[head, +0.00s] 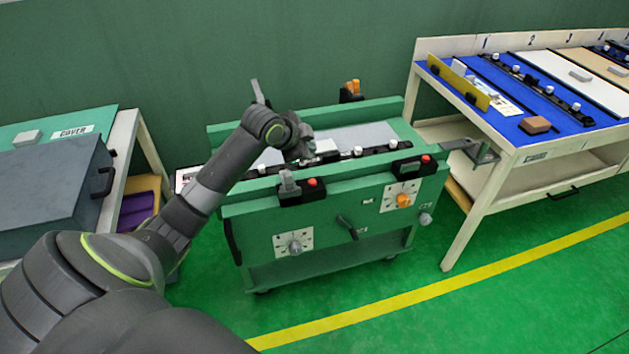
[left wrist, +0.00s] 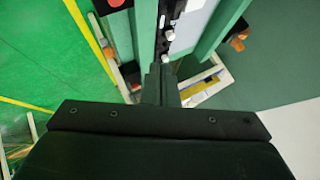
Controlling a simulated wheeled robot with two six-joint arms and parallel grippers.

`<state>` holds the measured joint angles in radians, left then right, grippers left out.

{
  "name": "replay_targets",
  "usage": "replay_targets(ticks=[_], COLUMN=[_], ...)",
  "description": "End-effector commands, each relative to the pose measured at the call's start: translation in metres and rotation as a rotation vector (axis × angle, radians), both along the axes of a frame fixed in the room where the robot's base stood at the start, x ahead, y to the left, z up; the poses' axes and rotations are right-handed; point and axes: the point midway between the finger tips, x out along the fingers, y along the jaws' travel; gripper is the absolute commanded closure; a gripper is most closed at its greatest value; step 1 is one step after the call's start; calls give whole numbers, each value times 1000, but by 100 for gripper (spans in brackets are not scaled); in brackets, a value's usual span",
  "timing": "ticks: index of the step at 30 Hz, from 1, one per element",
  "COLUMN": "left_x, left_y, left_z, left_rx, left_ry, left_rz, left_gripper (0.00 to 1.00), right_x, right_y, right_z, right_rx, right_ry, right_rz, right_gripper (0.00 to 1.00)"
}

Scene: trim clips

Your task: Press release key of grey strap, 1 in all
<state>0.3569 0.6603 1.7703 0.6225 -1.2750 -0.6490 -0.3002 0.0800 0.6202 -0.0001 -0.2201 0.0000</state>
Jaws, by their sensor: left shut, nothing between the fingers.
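A green cart (head: 330,241) stands in the middle of the head view, with a black strip (head: 335,156) bearing white pegs along its top. A grey lever (head: 288,182) with a red key (head: 313,182) sits on the near-left rim; a second red key (head: 426,159) is on the near-right rim. Another grey lever (head: 257,92) stands at the far left. My left gripper (head: 305,150) is shut and empty above the strip. In the left wrist view its fingers (left wrist: 160,85) are together, apart from a red key (left wrist: 116,3) at the top edge. My right gripper is out of view.
An orange lever (head: 352,88) stands on the far-right rim. A table with blue mat (head: 480,95) and trim parts is at right. A dark grey box (head: 50,190) sits on a table at left. Green floor with a yellow line is clear in front.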

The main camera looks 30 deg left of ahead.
Motion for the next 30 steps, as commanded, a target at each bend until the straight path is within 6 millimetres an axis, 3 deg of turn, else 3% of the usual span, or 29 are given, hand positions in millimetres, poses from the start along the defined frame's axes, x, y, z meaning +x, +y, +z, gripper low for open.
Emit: replay_targets(ticks=[11, 16, 30], left_x=[0, 0, 0], left_y=[0, 0, 0], left_z=[-4, -17, -63], left_rx=[-1, 1, 0], left_ry=[0, 1, 0], left_rz=[1, 1, 0], left_gripper=[100, 100, 100], right_x=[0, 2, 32], right_y=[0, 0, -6], right_z=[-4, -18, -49], right_rx=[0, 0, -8], right_ry=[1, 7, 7], right_rz=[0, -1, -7], right_gripper=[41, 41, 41])
